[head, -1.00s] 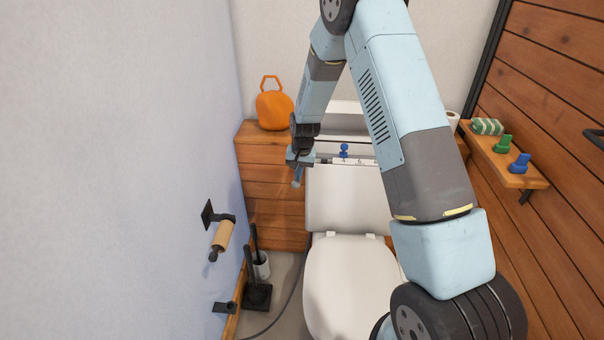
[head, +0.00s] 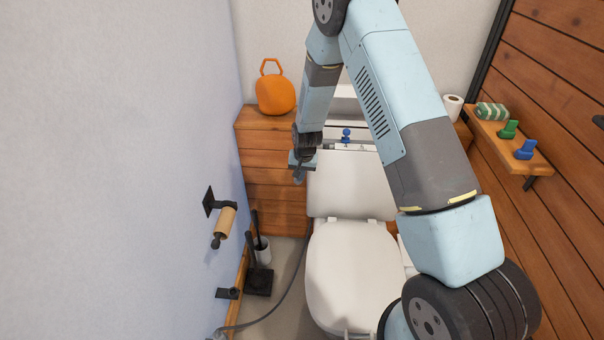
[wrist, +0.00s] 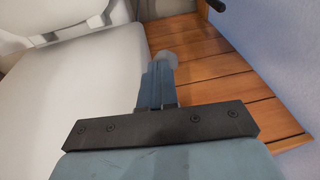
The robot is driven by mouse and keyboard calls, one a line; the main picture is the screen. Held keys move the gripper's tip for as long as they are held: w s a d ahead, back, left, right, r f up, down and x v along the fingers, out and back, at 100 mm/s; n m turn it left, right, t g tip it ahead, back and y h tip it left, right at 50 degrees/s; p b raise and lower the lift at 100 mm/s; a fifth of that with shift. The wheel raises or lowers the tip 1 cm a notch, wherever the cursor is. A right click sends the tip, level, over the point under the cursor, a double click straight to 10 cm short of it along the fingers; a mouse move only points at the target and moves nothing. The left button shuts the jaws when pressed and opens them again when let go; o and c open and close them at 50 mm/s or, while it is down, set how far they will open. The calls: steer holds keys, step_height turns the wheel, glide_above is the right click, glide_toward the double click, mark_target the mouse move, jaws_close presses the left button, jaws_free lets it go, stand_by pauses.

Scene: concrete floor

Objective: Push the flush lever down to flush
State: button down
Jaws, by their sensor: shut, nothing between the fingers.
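The white toilet (head: 350,270) stands against the back wall with its lid down and its cistern (head: 345,190) behind. In the head view, my gripper (head: 299,174) is shut and points down beside the cistern's upper left corner. The wrist view shows the shut fingers (wrist: 160,80) close to the white cistern side, over wooden boards. A rounded grey piece (wrist: 167,57) shows just past the fingertips. I cannot tell whether it is the flush lever or touches the fingers. No flush lever is clearly visible elsewhere.
A wooden box (head: 270,150) with an orange container (head: 275,92) stands left of the cistern. A roll holder (head: 222,226) juts from the left wall above the toilet brush (head: 262,250). A wooden shelf (head: 535,168) is on the right.

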steer(key=shift+s+d+f, duration=0.1)
steer(key=s+v, duration=0.1)
steer(key=v, duration=1.2)
steer(key=shift+s+d, duration=0.25)
steer(key=shift+s, duration=0.2)
